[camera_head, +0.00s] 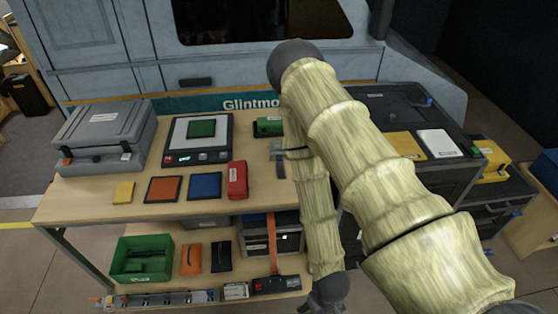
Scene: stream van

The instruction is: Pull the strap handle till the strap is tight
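An orange strap (271,243) runs down over the front of a dark box (289,242) on the lower shelf. Its lower end meets a black piece with red and white marks (276,285), which looks like the strap handle or its buckle; I cannot tell which. I cannot tell how tight the strap is. My arm reaches across the right of the view and bends down. Its dark end, with my gripper (327,302), is low at the bottom edge, right of the black piece and seemingly apart from it. The fingers are too small and dark to read.
The workbench top (100,204) above carries a grey case (103,135), a scale (198,139) and several small pouches. A green bin (142,259) and orange and black pouches lie left of the box. My arm hides the shelf's right part.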

